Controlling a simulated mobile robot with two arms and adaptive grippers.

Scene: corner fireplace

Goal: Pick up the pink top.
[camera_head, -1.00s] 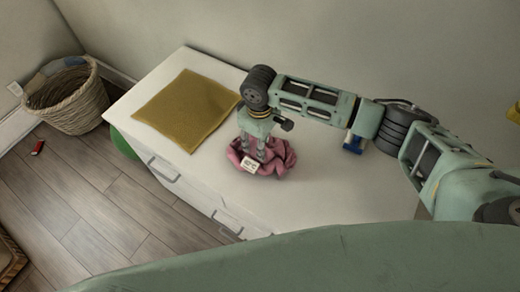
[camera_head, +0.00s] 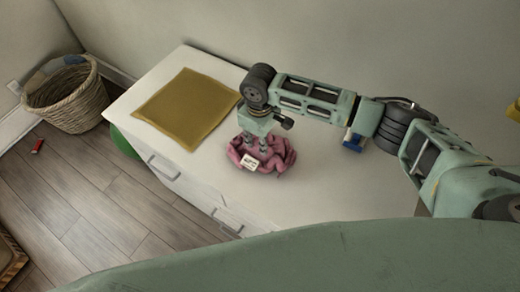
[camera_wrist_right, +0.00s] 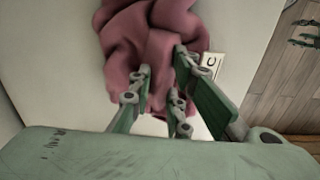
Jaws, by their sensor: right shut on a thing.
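The pink top (camera_head: 275,157) lies crumpled on the white dresser top, with a small pale tag on its front. In the right wrist view the pink top (camera_wrist_right: 152,40) fills the upper middle, with the tag to its right. My right gripper (camera_head: 260,146) points down into the cloth from above. In the right wrist view the fingers of my right gripper (camera_wrist_right: 165,90) are pressed into the folds and shut on the cloth. Some fingertips are hidden by the fabric. My left gripper is out of view.
The white dresser (camera_head: 335,200) has a mustard cloth (camera_head: 187,108) at its left and a small blue object (camera_head: 353,143) behind my right forearm. A wicker basket (camera_head: 68,100) and a small red item (camera_head: 37,146) are on the wooden floor at left.

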